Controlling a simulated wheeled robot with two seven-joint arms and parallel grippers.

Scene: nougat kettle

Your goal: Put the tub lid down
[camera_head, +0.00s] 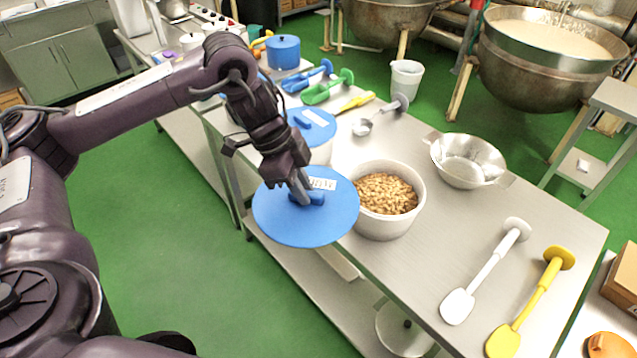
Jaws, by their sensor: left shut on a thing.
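The blue tub lid (277,219) is a round disc with a blue handle and a white label. My left gripper (303,195) is shut on its handle and holds it by the near edge of the steel table, to the left of the open tub. The white tub (384,227) stands on the table, full of nuts. The lid overlaps the tub's left side in the picture; I cannot tell whether they touch. A second white tub with a blue lid (313,123) stands behind it, partly hidden by my arm. My right gripper is not in view.
Green and blue tools lie farther back. Bare tabletop shows between the nut tub, colander and spatulas.

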